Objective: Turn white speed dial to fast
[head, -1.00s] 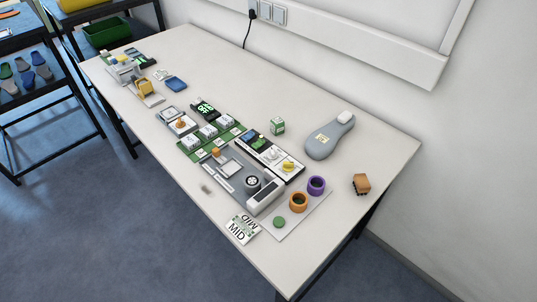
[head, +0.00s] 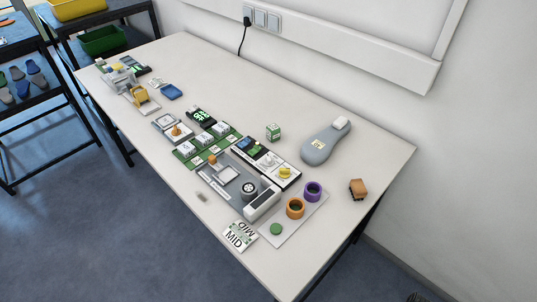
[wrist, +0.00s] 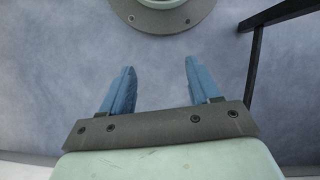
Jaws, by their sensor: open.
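The white speed dial (head: 268,159) appears as a small pale knob on the black-and-white control panel (head: 293,182), beside a yellow knob (head: 285,172). It is too small to read its setting. The panel stands behind the grey machine (head: 225,174) on the table. My gripper (wrist: 159,68) shows in the wrist view with its two blue fingers apart and nothing between them. It points at the blue-grey floor, away from the dial. The head view does not show the gripper clearly.
A grey insole-shaped device (head: 318,150) lies behind. A MID card (head: 240,236) lies at the front edge.

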